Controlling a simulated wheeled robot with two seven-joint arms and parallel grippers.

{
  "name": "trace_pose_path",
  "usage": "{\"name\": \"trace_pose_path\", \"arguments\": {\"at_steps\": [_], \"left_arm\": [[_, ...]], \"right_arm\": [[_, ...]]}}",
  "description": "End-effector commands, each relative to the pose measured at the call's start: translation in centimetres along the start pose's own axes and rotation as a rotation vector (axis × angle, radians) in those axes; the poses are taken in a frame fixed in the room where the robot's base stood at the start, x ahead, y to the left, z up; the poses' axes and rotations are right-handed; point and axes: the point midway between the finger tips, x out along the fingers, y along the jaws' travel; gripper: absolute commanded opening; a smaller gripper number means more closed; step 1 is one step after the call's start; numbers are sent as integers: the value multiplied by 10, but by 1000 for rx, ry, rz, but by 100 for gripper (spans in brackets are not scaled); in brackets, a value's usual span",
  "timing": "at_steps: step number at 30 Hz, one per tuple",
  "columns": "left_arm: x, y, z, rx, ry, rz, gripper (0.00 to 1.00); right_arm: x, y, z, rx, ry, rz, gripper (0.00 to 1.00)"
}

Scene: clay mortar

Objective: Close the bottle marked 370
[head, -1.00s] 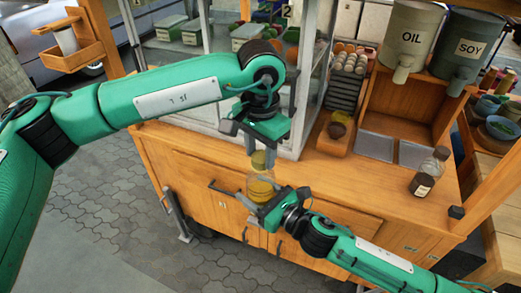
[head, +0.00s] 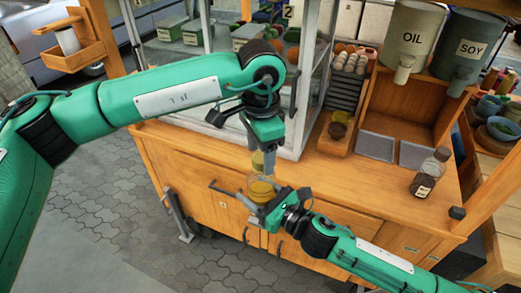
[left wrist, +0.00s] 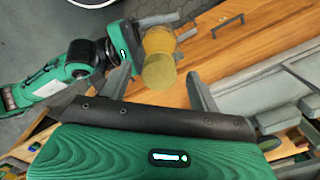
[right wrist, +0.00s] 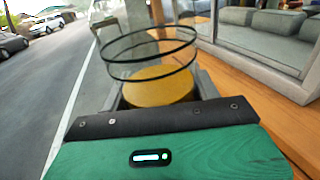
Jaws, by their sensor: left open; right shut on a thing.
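A clear bottle with yellow contents (head: 262,189) is upright in my right gripper (head: 257,207), in front of the cart. The right wrist view shows its yellow contents (right wrist: 160,86) beneath dark rings; no 370 marking is readable. My left gripper (head: 262,150) is open, pointing down over the bottle. A small rounded yellowish piece (head: 257,161) shows just below it; I cannot tell whether it is a cap or the bottle's neck. In the left wrist view the bottle (left wrist: 158,42) appears beyond a yellowish round part (left wrist: 160,71) between the spread fingers.
A dark bottle with a pale label (head: 428,176) stands on the wooden cart top (head: 375,185) at the right. OIL (head: 408,35) and SOY (head: 468,50) dispensers stand at the back right. The glass case (head: 312,75) is close behind my left gripper. Paving lies left of the cart.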

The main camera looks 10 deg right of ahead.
Motion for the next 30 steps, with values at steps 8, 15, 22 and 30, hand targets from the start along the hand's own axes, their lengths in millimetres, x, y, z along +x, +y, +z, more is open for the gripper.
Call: {"name": "trace_pose_path", "arguments": {"at_steps": [8, 15, 22, 30], "left_arm": [[-19, 0, 0, 0, 0, -1, 62], [-45, 0, 0, -1, -1, 0, 62], [-45, 0, 0, 0, -1, 1, 59], [-46, 0, 0, -134, 0, 0, 59]], "right_arm": [[0, 0, 1, -1, -2, 0, 0], [0, 0, 1, -1, -2, 0, 0], [0, 0, 1, 0, -2, 0, 0], [0, 0, 1, 0, -2, 0, 0]]}}
